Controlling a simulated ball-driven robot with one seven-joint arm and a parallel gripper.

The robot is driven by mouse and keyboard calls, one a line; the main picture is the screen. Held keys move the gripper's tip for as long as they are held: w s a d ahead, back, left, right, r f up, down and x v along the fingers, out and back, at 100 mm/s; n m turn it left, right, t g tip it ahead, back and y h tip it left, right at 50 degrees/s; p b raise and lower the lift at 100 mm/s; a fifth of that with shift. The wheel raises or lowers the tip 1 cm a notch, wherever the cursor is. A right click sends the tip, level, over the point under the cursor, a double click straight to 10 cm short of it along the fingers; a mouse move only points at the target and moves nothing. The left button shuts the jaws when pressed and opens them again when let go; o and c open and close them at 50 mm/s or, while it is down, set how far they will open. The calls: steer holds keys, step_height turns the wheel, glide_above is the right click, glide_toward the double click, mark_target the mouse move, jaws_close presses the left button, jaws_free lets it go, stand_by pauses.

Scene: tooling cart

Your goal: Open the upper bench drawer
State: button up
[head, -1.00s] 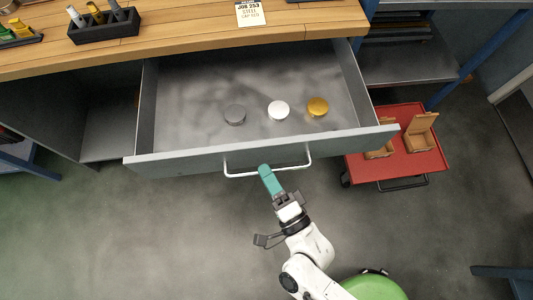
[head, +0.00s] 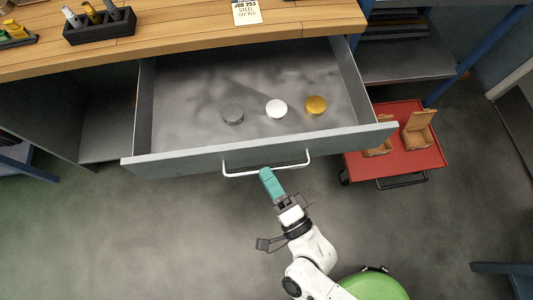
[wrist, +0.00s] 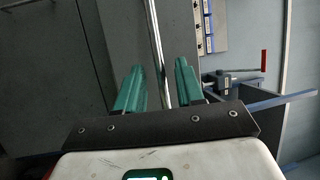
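The upper bench drawer (head: 260,145) is pulled far out from under the wooden bench top, its inside showing. Its pale bar handle (head: 240,174) runs along the front face, and it also shows in the wrist view as a shiny bar (wrist: 155,40). My gripper (head: 265,173) is at the handle's middle, on its outer side. In the wrist view, its two teal fingers (wrist: 158,78) stand apart with the bar in the gap between them. Neither finger clearly touches the bar. Inside the drawer lie a grey disc (head: 233,113), a white disc (head: 277,109) and a gold disc (head: 316,105).
A red cart (head: 400,155) with open cardboard boxes stands close to the drawer's right end. The bench top (head: 190,25) carries a black holder (head: 98,29) and a job card (head: 247,12). The floor in front of the drawer is clear on the left.

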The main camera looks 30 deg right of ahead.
steer(key=b+v, duration=0.1)
steer(key=v, duration=0.8)
steer(key=shift+s+b, duration=0.3)
steer(key=shift+b, duration=0.05)
steer(key=shift+s+f, duration=0.1)
